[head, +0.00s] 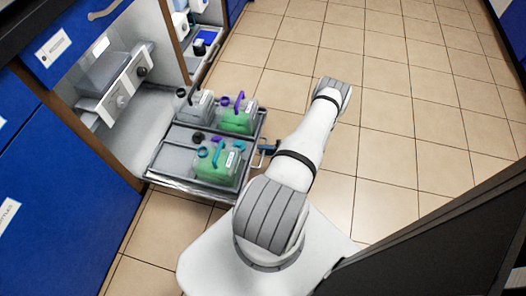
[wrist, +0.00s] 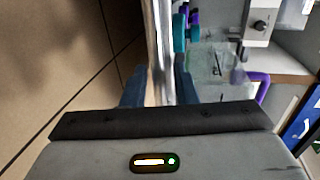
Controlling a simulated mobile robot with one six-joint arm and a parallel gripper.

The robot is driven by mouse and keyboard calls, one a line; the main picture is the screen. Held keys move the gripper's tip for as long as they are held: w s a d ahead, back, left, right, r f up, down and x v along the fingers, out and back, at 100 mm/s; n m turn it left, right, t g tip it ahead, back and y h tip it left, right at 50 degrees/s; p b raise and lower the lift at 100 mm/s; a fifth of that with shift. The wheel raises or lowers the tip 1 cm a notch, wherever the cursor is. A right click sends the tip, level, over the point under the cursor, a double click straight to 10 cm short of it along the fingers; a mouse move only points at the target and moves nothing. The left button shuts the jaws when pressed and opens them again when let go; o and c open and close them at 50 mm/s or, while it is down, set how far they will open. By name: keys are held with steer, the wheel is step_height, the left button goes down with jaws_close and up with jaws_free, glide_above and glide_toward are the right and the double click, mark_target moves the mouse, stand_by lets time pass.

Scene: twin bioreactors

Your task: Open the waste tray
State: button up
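The waste tray (head: 168,160) is pulled out of the lower cabinet, over the tiled floor. It carries several jugs, among them a green jug with a teal handle (head: 217,166), a green jug with a purple handle (head: 238,116) and a clear jug (head: 196,106). My gripper (head: 268,149) is at the tray's outer edge. In the wrist view, the tray's metal edge (wrist: 160,45) runs between my two blue fingers (wrist: 160,88), which lie close against it on both sides. The fingertips' exact contact is partly hidden by the gripper body.
The open cabinet (head: 150,105) behind the tray holds a white unit with knobs (head: 125,92). Blue cabinet fronts (head: 60,180) stand at the left. Tiled floor (head: 400,110) is clear to the right of my arm. A dark panel (head: 450,235) stands at the lower right.

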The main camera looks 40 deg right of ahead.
steer(key=p+v, duration=0.1)
steer(key=v, duration=0.7)
steer(key=shift+p, duration=0.4)
